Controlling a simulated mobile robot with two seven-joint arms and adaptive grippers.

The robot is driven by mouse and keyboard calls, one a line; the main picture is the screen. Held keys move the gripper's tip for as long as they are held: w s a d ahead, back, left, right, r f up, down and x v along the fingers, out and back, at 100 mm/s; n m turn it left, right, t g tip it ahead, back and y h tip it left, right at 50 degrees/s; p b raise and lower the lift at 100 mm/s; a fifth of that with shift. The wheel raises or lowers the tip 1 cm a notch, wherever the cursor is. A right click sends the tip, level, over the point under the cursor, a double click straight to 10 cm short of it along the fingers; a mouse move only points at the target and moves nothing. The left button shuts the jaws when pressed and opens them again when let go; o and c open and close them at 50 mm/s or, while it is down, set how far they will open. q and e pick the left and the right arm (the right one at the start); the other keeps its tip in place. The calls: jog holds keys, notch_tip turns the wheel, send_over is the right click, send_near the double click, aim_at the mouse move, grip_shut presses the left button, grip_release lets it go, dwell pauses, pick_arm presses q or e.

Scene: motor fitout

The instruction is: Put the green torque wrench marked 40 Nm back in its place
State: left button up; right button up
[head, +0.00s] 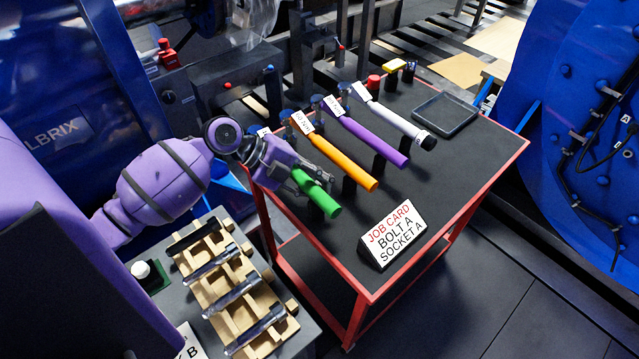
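The green torque wrench (322,201) is at the left end of a row of wrenches on the red-framed table. Its green handle end shows, pointing toward the front right; much of the rest is hidden behind my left gripper. My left gripper (308,182) is at the handle, with its fingers at the green grip. I cannot tell whether they are closed on it or just around it. The 40 Nm marking cannot be read here. My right gripper is not in view.
Orange (345,164), purple (375,140) and white (395,117) wrenches lie alongside, on dark supports. A job card (391,234) reading BOLT A, SOCKET A stands in front. An empty black tray (446,113) is at right. A wooden rack (228,285) stands at lower left.

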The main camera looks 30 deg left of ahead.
pick_arm(q)
jog(key=o, duration=0.5)
jog(key=shift+o, duration=0.2)
jog(key=shift+f, duration=0.1)
jog(key=shift+s+a+r, duration=0.15)
jog(key=shift+a+r, duration=0.05)
jog(key=shift+a, duration=0.05)
jog(key=v, duration=1.1)
jog(key=shift+r, duration=0.3)
